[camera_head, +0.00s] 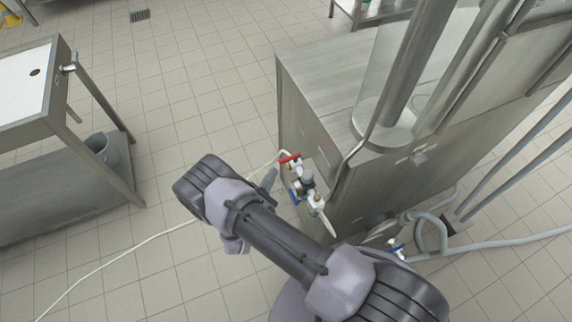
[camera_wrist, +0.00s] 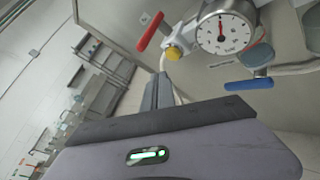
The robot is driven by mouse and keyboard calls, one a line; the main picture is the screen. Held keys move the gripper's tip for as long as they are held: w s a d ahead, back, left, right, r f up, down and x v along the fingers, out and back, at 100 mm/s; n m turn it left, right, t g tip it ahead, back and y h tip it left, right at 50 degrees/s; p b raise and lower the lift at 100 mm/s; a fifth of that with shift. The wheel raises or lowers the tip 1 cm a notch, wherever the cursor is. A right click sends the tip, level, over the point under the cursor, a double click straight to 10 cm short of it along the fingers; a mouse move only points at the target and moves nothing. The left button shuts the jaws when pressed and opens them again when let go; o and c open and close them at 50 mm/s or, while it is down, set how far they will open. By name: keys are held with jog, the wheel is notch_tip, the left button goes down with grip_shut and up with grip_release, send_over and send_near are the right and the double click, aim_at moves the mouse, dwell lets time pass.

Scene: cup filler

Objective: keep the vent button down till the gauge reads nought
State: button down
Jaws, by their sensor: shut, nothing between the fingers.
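In the wrist view a round white gauge (camera_wrist: 224,33) shows at the top. Its red needle points roughly up in the picture; the numbers are too small to read. A yellow button (camera_wrist: 174,53), which looks like the vent button, sits on the fitting just left of the gauge. My gripper (camera_wrist: 159,76) is shut and empty, its fingertips just below and left of the button in the picture, seemingly apart from it. In the head view my gripper (camera_head: 270,174) is beside the valve assembly (camera_head: 307,180); the button and gauge face cannot be made out there.
A red lever (camera_wrist: 150,32) and a blue lever (camera_wrist: 249,84) stick out close around the gauge. The steel cabinet (camera_head: 310,85) stands right beside the valves. A pale hose (camera_head: 130,250) runs over the floor. A steel table (camera_head: 50,130) is at the left, with open floor between.

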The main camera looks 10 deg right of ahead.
jog(key=shift+w+d, duration=0.2)
jog(key=shift+d, duration=0.45)
jog(key=shift+d, duration=0.1)
dwell(1.5)
jog(key=shift+w+d, duration=0.1)
jog(key=shift+d, duration=0.2)
jog(key=shift+w+d, duration=0.15)
jog(key=shift+d, duration=0.3)
dwell(3.9)
jog(key=shift+s+a, duration=0.25)
jog(key=shift+a, duration=0.6)
